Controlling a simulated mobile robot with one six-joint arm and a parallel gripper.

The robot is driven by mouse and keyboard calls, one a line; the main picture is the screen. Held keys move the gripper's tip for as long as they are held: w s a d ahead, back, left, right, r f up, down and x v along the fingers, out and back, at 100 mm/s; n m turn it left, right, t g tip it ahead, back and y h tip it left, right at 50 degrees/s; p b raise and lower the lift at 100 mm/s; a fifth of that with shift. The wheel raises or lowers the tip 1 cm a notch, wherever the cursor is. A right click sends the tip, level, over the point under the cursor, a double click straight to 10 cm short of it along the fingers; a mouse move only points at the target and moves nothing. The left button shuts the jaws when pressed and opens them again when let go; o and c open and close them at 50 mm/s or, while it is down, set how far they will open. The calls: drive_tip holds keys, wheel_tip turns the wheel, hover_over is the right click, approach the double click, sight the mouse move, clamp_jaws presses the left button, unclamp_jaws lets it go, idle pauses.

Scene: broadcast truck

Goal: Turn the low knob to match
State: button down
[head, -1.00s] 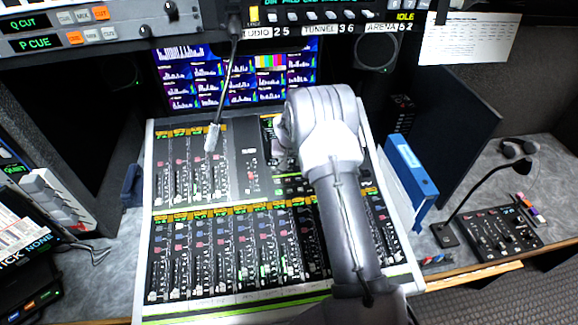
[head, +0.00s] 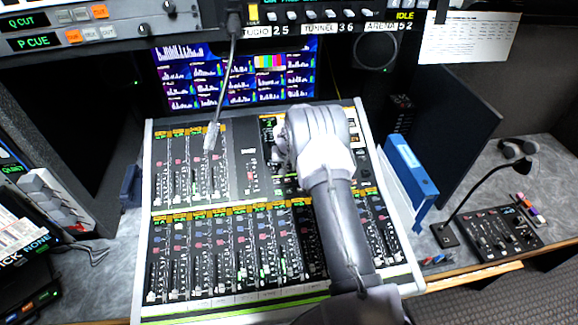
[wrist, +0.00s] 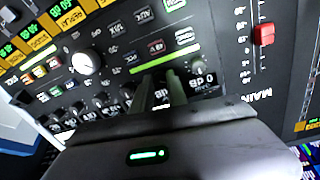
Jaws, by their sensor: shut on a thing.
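My gripper (wrist: 164,80) shows in the wrist view, its two dark fingers close together over the console's control panel. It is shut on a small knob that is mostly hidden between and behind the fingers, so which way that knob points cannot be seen. A larger white knob (wrist: 86,63) is at upper left. In the head view my arm hides the gripper and the held knob above the mixing console (head: 235,165).
A red fader cap (wrist: 263,34) is on the right strip in the wrist view. A blue binder (head: 408,170) and a small mixer with a lamp (head: 490,235) are at right.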

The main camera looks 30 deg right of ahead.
drive_tip(key=shift+f+n+b, duration=0.15)
drive_tip(key=shift+n+b, duration=0.7)
drive_tip(key=shift+n, duration=0.45)
drive_tip(key=shift+n+b, duration=0.45)
drive_tip(key=shift+n, duration=1.05)
drive_tip(key=c, duration=1.3)
unclamp_jaws()
drive_tip(key=p+v, duration=0.2)
drive_tip(key=v, duration=1.5)
drive_tip(key=shift+s+r, duration=0.25)
drive_tip(key=shift+s, duration=0.05)
drive_tip(key=shift+a, duration=0.1)
